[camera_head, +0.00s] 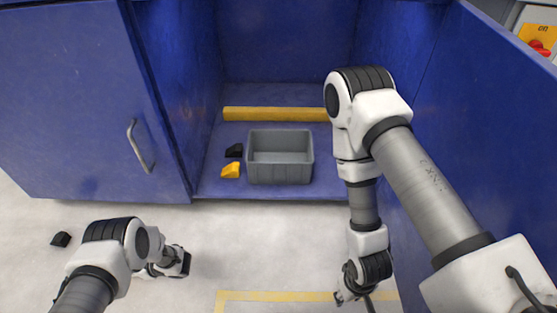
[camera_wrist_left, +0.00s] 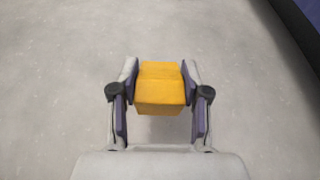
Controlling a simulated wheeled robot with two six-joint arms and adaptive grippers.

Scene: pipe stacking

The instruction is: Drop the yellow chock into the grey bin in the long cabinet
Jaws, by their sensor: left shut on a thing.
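My left gripper (camera_wrist_left: 160,72) is shut on a yellow chock (camera_wrist_left: 160,88), which sits between its two fingers above the pale floor. In the head view my left gripper (camera_head: 178,262) is low over the floor in front of the cabinet, and the held chock is hidden there. The grey bin (camera_head: 280,174) stands empty on the floor of the open blue long cabinet (camera_head: 240,188). Another yellow chock (camera_head: 231,170) lies in the cabinet, just left of the bin. My right gripper (camera_head: 347,295) hangs low at the lower middle right; its fingers are too unclear to judge.
A black chock (camera_head: 234,150) lies behind the yellow one in the cabinet. A yellow bar (camera_head: 275,114) lies behind the bin. The cabinet's blue left door (camera_head: 80,100) has a metal handle. Another black chock (camera_head: 61,239) lies on the floor at left. Yellow tape (camera_head: 265,295) marks the floor.

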